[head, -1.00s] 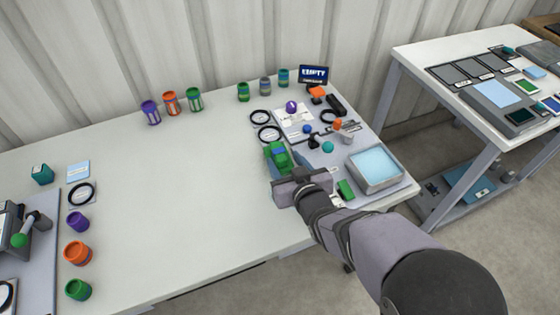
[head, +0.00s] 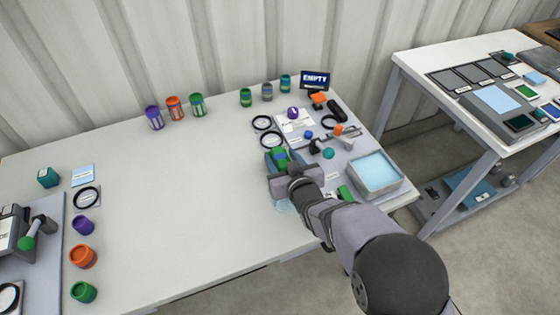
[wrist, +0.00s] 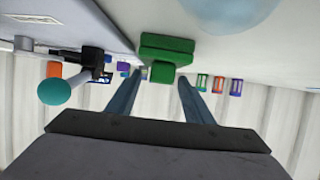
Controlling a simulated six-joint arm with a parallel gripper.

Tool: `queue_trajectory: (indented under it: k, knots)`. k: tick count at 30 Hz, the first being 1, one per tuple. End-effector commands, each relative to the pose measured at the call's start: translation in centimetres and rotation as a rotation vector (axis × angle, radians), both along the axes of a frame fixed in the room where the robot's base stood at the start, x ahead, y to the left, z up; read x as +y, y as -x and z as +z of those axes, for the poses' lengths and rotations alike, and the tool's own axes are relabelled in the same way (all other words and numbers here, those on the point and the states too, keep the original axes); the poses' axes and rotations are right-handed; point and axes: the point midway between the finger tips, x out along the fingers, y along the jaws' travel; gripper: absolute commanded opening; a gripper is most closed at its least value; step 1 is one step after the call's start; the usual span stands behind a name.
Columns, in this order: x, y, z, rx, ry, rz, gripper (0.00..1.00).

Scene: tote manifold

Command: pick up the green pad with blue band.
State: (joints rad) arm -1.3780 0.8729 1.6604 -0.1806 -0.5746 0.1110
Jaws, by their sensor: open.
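The green pad with blue band (head: 280,155) shows in the head view at the left edge of the grey mat, partly hidden by my gripper (head: 277,165). Some blue shows against its green there. In the wrist view a green wide piece with a smaller block (wrist: 166,48) appears ahead, around the line between my fingertips; no blue band is clear on it. My gripper (wrist: 159,75) is open, with its two blue-grey fingers apart and a gap around the smaller block. I cannot tell whether either finger touches it.
A teal ball (head: 328,153), black rings (head: 271,140) and small parts crowd the mat. The table's middle (head: 180,190) is clear.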

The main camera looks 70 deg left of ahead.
Motion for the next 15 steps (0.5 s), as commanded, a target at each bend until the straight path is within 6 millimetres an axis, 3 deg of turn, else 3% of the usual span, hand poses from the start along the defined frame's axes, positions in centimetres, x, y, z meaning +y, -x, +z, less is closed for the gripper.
queue_trajectory:
  k: [6, 15]
  knots:
    - [1.4, -0.1, -0.6, 0.000, 0.000, 0.001, 0.47]
    - [1.6, -0.1, -0.7, 0.000, 0.000, 0.000, 0.47]
